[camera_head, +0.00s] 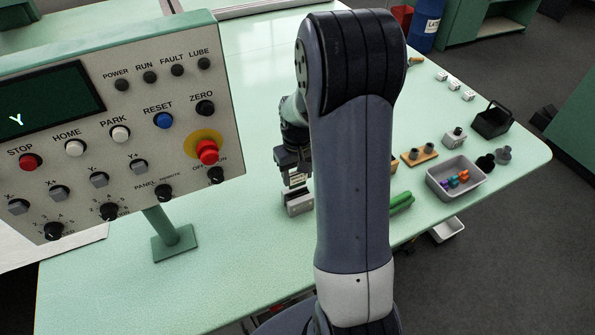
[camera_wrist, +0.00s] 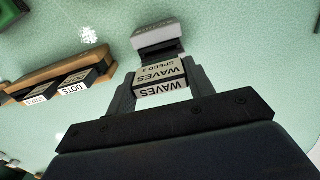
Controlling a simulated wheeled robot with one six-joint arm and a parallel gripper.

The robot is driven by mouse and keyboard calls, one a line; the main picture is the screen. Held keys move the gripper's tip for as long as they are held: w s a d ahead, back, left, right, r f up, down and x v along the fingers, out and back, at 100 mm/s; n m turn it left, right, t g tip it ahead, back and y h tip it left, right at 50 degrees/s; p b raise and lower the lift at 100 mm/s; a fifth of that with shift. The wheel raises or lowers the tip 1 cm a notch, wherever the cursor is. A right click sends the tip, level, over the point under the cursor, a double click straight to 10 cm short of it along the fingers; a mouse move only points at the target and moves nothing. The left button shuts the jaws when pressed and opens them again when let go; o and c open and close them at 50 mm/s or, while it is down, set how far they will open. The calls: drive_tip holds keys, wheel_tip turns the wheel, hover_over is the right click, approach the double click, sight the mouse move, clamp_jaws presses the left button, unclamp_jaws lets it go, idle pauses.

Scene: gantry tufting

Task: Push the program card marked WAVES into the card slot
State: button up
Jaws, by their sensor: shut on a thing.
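My gripper (camera_head: 294,168) points down over the table and is shut on the WAVES program card (camera_wrist: 162,76). In the wrist view the card sits between the two fingers, with WAVES and SPEED printed on its pale faces. The grey card slot block (camera_wrist: 158,33) stands just beyond the card, with a dark opening facing it. In the head view the slot block (camera_head: 298,204) is directly below my gripper. The card's lower end is close to the opening; I cannot tell whether it has entered. My arm hides part of the table.
A wooden rack (camera_wrist: 60,74) holds a card marked DOTS and another card. A control panel (camera_head: 120,110) stands at left on a post. A grey tray (camera_head: 457,178) with small coloured pieces and a black caddy (camera_head: 492,121) are at right. The table around the slot block is clear.

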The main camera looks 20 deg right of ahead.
sight(297, 185)
drive_tip(key=shift+f+b, duration=0.6)
drive_tip(key=shift+f, duration=0.5)
drive_tip(key=shift+f+b, duration=1.35)
drive_tip(key=shift+f, duration=0.2)
idle(0.7)
drive_tip(key=o, duration=1.2)
wheel_tip(297, 185, up, 11)
drive_tip(key=shift+f, duration=0.1)
drive_tip(key=shift+f, duration=0.1)
